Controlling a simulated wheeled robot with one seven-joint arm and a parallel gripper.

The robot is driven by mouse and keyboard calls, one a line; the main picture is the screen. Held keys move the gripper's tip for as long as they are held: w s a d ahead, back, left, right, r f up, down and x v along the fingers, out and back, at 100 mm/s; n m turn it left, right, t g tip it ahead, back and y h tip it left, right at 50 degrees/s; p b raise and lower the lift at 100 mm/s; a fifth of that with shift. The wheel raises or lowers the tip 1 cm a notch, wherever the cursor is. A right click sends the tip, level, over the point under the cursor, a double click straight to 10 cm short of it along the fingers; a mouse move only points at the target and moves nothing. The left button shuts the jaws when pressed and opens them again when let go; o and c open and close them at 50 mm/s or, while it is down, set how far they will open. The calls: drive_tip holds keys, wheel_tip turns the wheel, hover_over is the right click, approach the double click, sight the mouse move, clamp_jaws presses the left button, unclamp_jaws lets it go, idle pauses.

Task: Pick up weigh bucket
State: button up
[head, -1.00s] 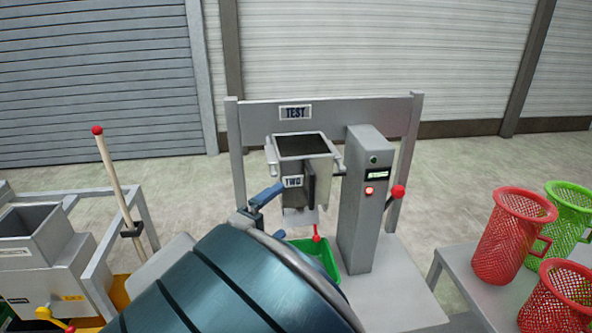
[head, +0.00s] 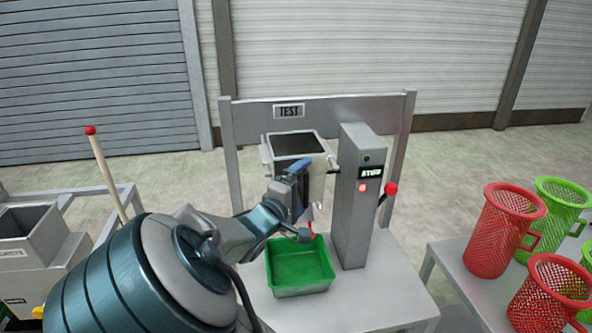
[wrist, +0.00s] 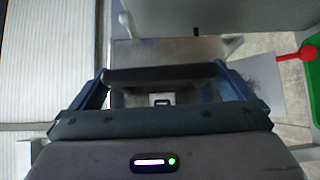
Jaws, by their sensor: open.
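The weigh bucket appears to be the grey square metal bucket (head: 297,146) in the test stand, open at the top. Its front is partly hidden by my gripper (head: 295,180), which is right in front of it. In the wrist view, my gripper (wrist: 163,88) is open, with one blue finger at each side. A dark bar (wrist: 165,74), seemingly the bucket's handle, lies across the gap between the fingers. The grey bucket face (wrist: 165,50) is behind it. I cannot tell whether the fingers touch the bar.
A grey column (head: 358,200) with a lit display and a red-knobbed lever (head: 390,189) stands just right of the bucket. A green tray (head: 300,265) sits below on the grey table (head: 385,280). Red and green mesh baskets (head: 505,230) stand on a table at right.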

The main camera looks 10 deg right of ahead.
drive_tip(key=shift+w+d, duration=0.15)
drive_tip(key=c, duration=1.2)
drive_tip(key=shift+r, duration=0.2)
